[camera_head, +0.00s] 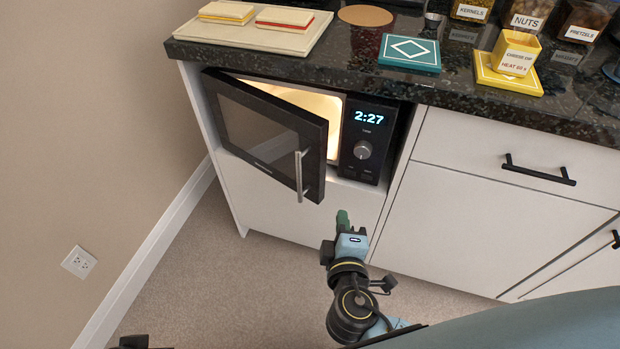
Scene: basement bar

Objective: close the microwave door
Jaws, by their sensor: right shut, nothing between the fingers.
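The black microwave (368,140) sits in an open bay of the cabinet under the counter. Its display reads 2:27 and its inside is lit. The microwave door (258,130) is partly open, hinged at the left and swung out toward me. Its silver bar handle (299,176) is on the door's right edge. My right gripper (342,217) is shut and empty, below and to the right of the handle, apart from the door. My left gripper is not in view; only a small dark part of me shows at the bottom left edge.
The dark stone counter (350,66) above holds a board with sandwiches, a teal box (409,52), a yellow cup (515,54) and snack jars. White drawers with black handles (539,170) stand at the right. A wall (90,130) bounds the left; the carpet between is clear.

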